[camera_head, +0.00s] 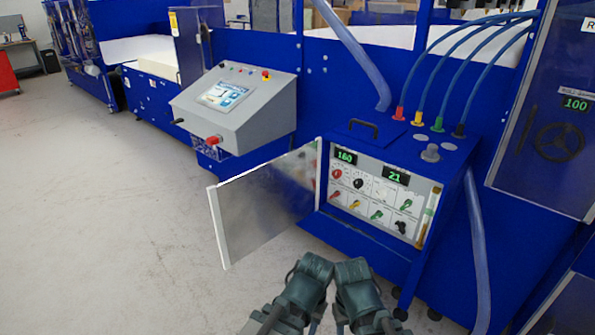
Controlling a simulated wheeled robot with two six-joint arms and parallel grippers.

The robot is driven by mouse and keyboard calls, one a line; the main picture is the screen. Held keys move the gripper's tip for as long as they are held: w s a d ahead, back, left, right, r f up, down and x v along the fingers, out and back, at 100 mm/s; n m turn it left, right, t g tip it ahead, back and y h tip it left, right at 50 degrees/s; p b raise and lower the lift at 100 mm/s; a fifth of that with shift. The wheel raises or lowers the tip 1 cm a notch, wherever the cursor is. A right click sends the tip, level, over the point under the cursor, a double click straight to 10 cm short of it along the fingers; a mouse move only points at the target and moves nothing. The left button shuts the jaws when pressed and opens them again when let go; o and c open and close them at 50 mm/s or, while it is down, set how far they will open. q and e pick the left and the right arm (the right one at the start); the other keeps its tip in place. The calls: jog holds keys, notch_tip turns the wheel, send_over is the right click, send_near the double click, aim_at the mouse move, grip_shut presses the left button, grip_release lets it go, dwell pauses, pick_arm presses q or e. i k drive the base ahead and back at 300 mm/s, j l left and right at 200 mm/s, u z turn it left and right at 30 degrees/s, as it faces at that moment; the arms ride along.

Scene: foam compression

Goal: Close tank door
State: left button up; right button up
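The tank door (268,200) is a pale, partly see-through panel with a white edge. It stands wide open, swung out to the left from the left side of the blue tank cabinet (360,240). The opening shows a white control panel (378,203) with green readouts 160 and 21 and several coloured knobs. My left arm (300,290) and my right arm (358,290) come in from the bottom edge, close together, in front of the cabinet. Both appear apart from the door. Their fingers cannot be made out, and I see nothing held.
A grey console (235,105) with a screen stands left of the cabinet, behind the door. Blue hoses (470,50) run up from coloured fittings on the cabinet top, near a black handle (363,128). A hose (478,240) hangs at the right. The floor (110,220) at left is clear.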

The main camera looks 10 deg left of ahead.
aim_at(251, 208)
jog(key=j+z, duration=0.15)
jog(key=z, duration=0.25)
jog(key=j+z, duration=0.2)
jog(key=z, duration=0.2)
jog(key=j+z, duration=0.15)
jog(key=j, duration=0.25)
jog(key=k+j+z, duration=0.2)
jog(key=j, duration=0.15)
jog(key=j+z, duration=0.15)
jog(key=j, duration=0.25)
jog(key=k+j+z, duration=0.2)
jog(key=j, duration=0.2)
jog(key=k+j, duration=0.1)
jog(key=j, duration=0.3)
jog(key=k+j, duration=0.15)
jog(key=j, duration=0.25)
jog(key=k+j, duration=0.1)
jog(key=j, duration=0.3)
jog(key=k+j, duration=0.1)
jog(key=j, duration=0.35)
jog(key=k+j+z, duration=0.1)
jog(key=j, duration=0.3)
